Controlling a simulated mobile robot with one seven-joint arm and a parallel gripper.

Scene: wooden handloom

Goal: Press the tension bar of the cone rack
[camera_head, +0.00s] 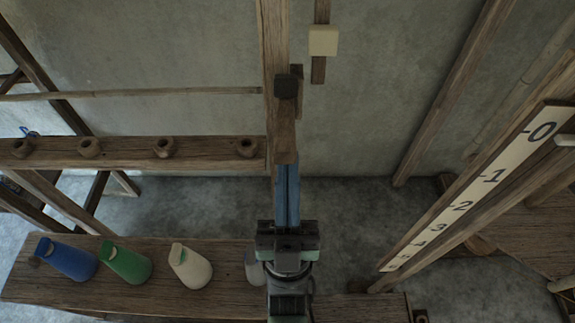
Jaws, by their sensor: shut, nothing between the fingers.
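My gripper (288,172) is in the lower middle of the head view, its two long blue fingers side by side and shut with nothing between them. The fingertips point up the picture and meet the lower end of an upright wooden piece (284,140) in view; I cannot tell if they touch it. That piece carries a small dark block (287,86). The cone rack is at left: a wooden rail with several round cups (163,147) above a shelf (225,275). A thin horizontal rod (150,95) runs above the rail. Which part is the tension bar, I cannot tell for sure.
A blue cone (68,261), a green cone (127,265) and a white cone (190,267) lean on the shelf. A pale object (254,268) is partly hidden by my gripper. A numbered scale board (487,182) slants at right. A cream block (323,40) hangs at top.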

